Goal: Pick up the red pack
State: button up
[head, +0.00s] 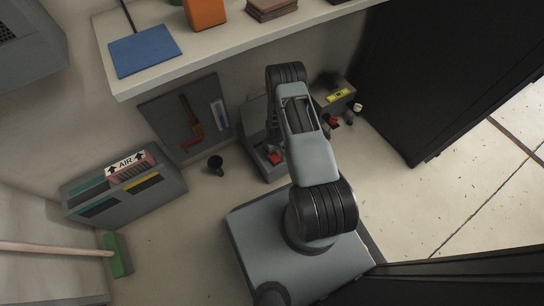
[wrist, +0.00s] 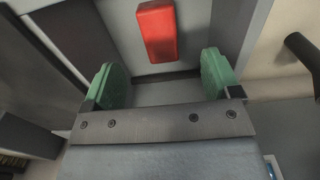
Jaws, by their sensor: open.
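The red pack (wrist: 158,32) is a small red block with rounded edges in the wrist view. It lies on a light grey surface in a grey bin-like holder (head: 280,174). In the head view a small part of the pack (head: 274,157) shows low beside my arm. My gripper (wrist: 160,76) is open, its two green pads wide apart with nothing between them. The pack appears ahead of the pads, roughly centred between them and apart from both. In the head view my arm mostly hides the gripper.
A dark cup (head: 215,164) stands left of the holder. A tool panel (head: 188,120) leans at the back wall, below an overhanging shelf (head: 135,83). A grey AIR box (head: 125,188) is at left, a black cabinet (head: 440,70) at right. Open floor lies left of my base.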

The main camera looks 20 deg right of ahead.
aim_at(276, 158)
jog(key=f+b, duration=0.1)
jog(key=f, duration=0.3)
jog(key=shift+d+f, duration=0.15)
jog(key=shift+d, duration=0.05)
jog(key=shift+s+f+b, duration=0.1)
jog(key=shift+f+b, duration=1.8)
jog(key=shift+f, duration=0.8)
jog(key=shift+r, duration=0.1)
jog(key=c, duration=1.1)
